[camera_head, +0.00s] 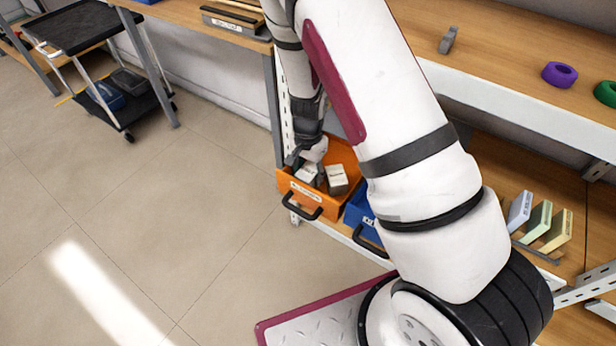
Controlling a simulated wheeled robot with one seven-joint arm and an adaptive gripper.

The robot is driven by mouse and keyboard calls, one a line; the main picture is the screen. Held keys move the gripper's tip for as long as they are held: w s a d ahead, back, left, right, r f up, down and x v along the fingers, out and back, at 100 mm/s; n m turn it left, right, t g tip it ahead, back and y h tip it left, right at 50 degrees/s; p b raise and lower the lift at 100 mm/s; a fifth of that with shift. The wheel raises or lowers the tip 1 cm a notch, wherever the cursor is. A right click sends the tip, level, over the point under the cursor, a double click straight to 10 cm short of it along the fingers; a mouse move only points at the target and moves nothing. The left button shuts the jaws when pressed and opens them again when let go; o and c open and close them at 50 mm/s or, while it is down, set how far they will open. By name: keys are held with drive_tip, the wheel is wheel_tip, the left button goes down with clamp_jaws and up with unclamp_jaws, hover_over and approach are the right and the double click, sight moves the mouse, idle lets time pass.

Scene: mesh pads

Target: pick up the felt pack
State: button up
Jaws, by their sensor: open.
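My gripper (306,158) is open and points down into the orange drawer (291,186), at its left side. The drawer has a dark handle and a white label too small to read. Two small pale packs with dark sides lie in it. One pack (309,174) is right below my gripper and partly covered by it. The other pack (337,178) lies to its right. I cannot tell which of them is the felt pack, nor whether the fingers touch the nearer one.
A blue drawer (357,211) sits right of the orange one, partly hidden by my arm. Colored packs (540,220) stand on the right shelf. Purple (559,74) and green (606,93) rolls lie on the bench. A black cart (79,27) stands at upper left. The left floor is clear.

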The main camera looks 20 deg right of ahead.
drive_tip(key=c, duration=0.8)
drive_tip(key=shift+c, duration=0.2)
